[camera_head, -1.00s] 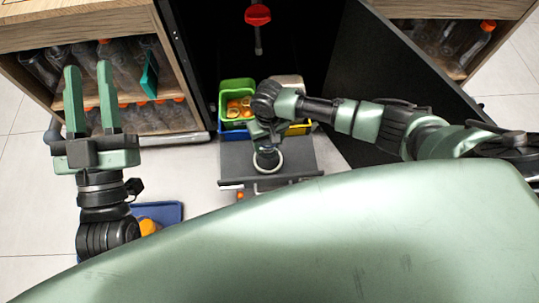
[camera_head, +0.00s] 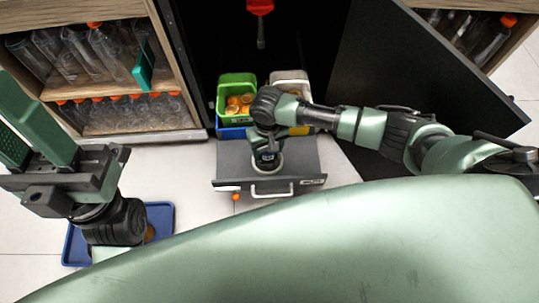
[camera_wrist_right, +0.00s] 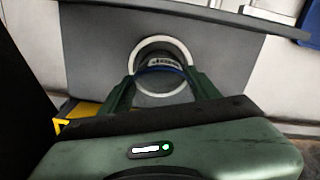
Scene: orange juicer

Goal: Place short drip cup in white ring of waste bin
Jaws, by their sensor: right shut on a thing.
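The waste bin (camera_head: 228,160) is the grey pulled-out drawer with a handle at its front. Its white ring (camera_head: 279,169) shows partly around and below my right gripper (camera_head: 267,149); the ring (camera_wrist_right: 162,39) also shows in the right wrist view. My right gripper is shut on the short drip cup (camera_head: 268,157), dark with a blue rim and a label. The cup (camera_wrist_right: 161,66) sits between the fingertips, within the ring's outline. I cannot tell whether it is seated or just above. My left gripper (camera_head: 24,130) is open and empty at the far left.
Behind the drawer are a green bin (camera_head: 224,95) with orange pieces and a pale bin (camera_head: 291,78). A black door (camera_head: 410,85) stands open at right. Bottle shelves (camera_head: 110,95) stand at left. A blue tray (camera_head: 160,217) and a small orange piece (camera_head: 236,197) lie on the floor.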

